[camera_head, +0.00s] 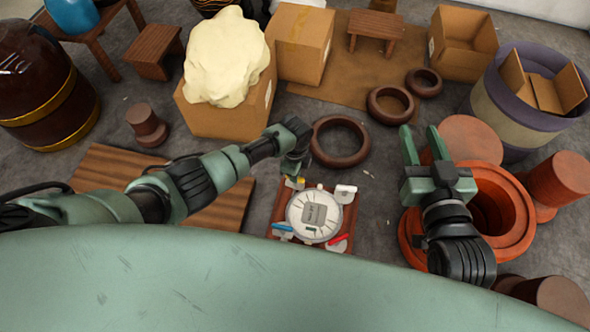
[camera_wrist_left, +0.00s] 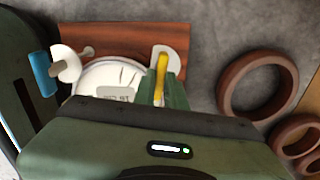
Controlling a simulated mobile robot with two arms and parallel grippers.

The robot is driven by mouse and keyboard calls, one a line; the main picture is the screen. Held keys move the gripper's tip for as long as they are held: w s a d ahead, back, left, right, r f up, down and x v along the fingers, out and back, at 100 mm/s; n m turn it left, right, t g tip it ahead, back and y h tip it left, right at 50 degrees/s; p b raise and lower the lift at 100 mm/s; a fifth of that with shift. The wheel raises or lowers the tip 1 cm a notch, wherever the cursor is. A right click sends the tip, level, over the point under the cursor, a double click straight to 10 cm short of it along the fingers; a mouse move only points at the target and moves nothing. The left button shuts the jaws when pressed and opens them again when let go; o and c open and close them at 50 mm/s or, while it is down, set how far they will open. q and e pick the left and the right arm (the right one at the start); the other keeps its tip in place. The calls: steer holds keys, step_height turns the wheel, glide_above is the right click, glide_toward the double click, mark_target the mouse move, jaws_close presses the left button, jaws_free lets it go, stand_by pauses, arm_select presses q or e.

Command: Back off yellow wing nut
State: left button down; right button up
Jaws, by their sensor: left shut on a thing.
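A round white drum head (camera_head: 299,228) with a grey label lies on a reddish wooden board (camera_head: 350,215). Around its rim are blue (camera_head: 282,227), red (camera_head: 340,238) and yellow handles, with pale clamp pieces. The yellow wing nut (camera_head: 300,181) is at the far side, partly hidden by my left gripper (camera_head: 294,174). In the left wrist view the yellow wing nut (camera_wrist_left: 161,66) stands between the green fingers of my left gripper (camera_wrist_left: 161,90), which is shut on it. My right gripper (camera_head: 422,140) is open and empty, above the orange pots at the right.
Brown rings (camera_head: 340,141) lie beyond the board. A large orange pot (camera_head: 515,215) stands under my right arm. A cardboard box with a cream lump (camera_head: 225,55) stands behind my left arm. Grey floor is clear between the board and the orange pot.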

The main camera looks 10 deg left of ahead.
arm_select(q)
steer(key=n+p, duration=0.1)
steer(key=n, duration=0.2)
steer(key=shift+r+n, duration=0.1)
steer(key=shift+n, duration=0.3)
steer(key=n+p, duration=0.1)
steer(key=n, duration=0.2)
steer(key=shift+n+p, duration=0.3)
steer(key=shift+n, duration=0.8)
arm_select(e)
steer(key=s+d+f+g+h, duration=0.2)
steer(key=s+d+f+g, duration=0.2)
steer(key=s+f+g, duration=0.4)
steer(key=shift+s+d+f+g+h, duration=0.15)
steer(key=shift+s+f+g+h, duration=0.15)
steer(key=shift+s+f, duration=1.2)
steer(key=shift+w+f, duration=0.45)
steer(key=shift+f, duration=0.05)
arm_select(q)
steer(key=c, duration=1.5)
jaws_free()
steer(key=shift+o, duration=0.2)
arm_select(e)
steer(key=shift+r, duration=0.1)
